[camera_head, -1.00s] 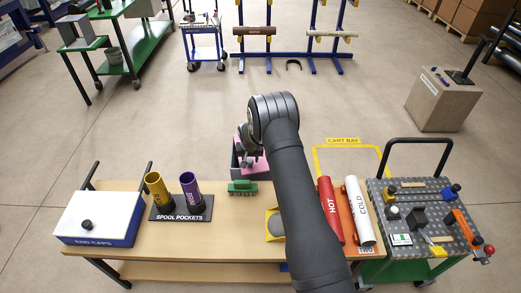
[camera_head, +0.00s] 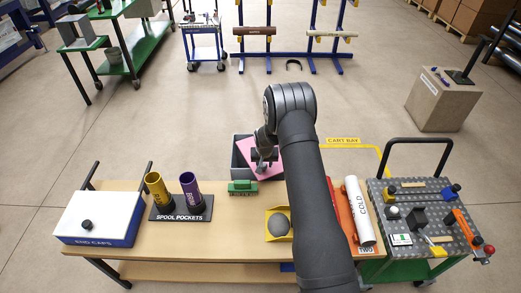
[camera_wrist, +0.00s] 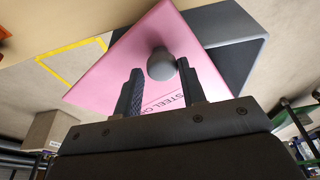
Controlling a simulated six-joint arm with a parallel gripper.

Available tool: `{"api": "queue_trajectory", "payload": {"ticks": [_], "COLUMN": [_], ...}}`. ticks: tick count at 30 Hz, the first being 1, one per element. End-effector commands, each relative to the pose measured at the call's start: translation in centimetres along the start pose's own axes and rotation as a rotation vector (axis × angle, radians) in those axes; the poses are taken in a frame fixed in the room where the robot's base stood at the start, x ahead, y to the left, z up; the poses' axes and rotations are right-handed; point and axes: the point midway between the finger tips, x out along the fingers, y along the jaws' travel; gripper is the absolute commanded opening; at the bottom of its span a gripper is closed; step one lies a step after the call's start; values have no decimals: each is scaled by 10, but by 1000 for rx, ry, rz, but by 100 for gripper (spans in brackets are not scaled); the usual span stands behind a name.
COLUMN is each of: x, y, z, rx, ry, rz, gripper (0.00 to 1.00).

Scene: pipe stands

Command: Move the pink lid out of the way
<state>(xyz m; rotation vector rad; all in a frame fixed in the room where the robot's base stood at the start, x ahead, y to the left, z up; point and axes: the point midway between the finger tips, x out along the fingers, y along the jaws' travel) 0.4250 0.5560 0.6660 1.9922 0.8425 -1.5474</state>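The pink lid (camera_head: 268,160) lies askew over the grey box (camera_head: 240,145) behind the table's back edge, with part of the box uncovered on the left. In the wrist view the pink lid (camera_wrist: 115,75) shows dark lettering and a round grey knob (camera_wrist: 160,65); the grey box (camera_wrist: 235,35) shows beyond it. My gripper (camera_head: 262,160) is over the lid. In the wrist view my gripper (camera_wrist: 160,78) has its fingers apart either side of the knob, with a gap on the left; the right fingertip is very close to it. Whether the lid rests on the box is unclear.
A green block (camera_head: 242,187) is on the table (camera_head: 205,238) just in front of the box. A yellow tray (camera_head: 270,222) holds a grey ball. Floor (camera_head: 170,130) behind the table is clear.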

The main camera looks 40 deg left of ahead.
Motion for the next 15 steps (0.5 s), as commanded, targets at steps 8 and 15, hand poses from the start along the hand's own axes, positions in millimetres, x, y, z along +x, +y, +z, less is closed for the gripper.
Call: {"api": "queue_trajectory", "payload": {"ticks": [8, 15], "x": [0, -1], "y": [2, 10], "z": [1, 1], "rx": [0, 2], "ry": [0, 0], "rz": [0, 1], "gripper": [37, 37]}}
